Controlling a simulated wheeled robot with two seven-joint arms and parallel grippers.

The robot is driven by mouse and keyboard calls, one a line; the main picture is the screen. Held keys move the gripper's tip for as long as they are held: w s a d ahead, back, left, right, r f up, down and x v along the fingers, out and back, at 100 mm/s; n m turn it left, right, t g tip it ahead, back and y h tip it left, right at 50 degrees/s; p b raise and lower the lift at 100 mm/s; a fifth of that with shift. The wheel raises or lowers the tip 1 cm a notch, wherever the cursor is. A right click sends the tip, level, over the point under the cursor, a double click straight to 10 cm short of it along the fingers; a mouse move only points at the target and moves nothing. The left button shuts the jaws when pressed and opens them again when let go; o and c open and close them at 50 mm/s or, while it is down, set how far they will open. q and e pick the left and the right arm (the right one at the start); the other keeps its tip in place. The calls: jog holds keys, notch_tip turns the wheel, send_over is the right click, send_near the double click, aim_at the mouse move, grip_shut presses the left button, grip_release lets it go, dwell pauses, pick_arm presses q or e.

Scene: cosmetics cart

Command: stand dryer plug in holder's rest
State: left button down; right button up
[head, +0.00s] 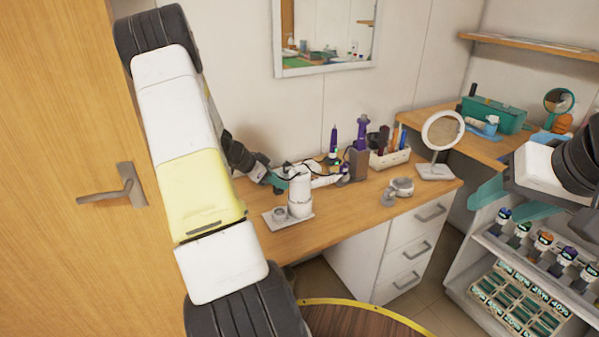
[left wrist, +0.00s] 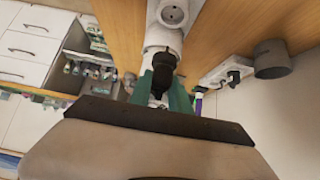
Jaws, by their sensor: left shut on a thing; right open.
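The white hair dryer (head: 299,192) stands in its holder, whose pale base plate (head: 291,222) lies on the desk's left part. A small round grey rest (head: 278,213) sits on that plate. My left gripper (head: 278,186), with teal fingers, is beside the dryer, just left of it. In the left wrist view, its fingers (left wrist: 163,88) are shut on the black dryer plug (left wrist: 161,72). A white round part with a dark centre (left wrist: 175,13) lies beyond the plug; the plug appears apart from it. My right gripper (head: 515,200) is open and empty at the right, over the cart.
A purple tool stands in a brown holder (head: 356,166). A pen box (head: 389,158), round mirror (head: 442,131) and small grey pot (head: 402,187) are farther right. A power strip (left wrist: 226,68) and grey cup (left wrist: 272,60) show in the wrist view. The desk's front middle (head: 345,215) is clear.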

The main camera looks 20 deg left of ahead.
pick_arm(q)
jog(key=shift+f, duration=0.1)
dwell(0.3)
jog(key=shift+f, duration=2.75)
jog(key=shift+f, duration=1.85)
jog(key=c, duration=1.1)
grip_release()
jog(key=v, duration=0.8)
jog(key=shift+d, duration=0.1)
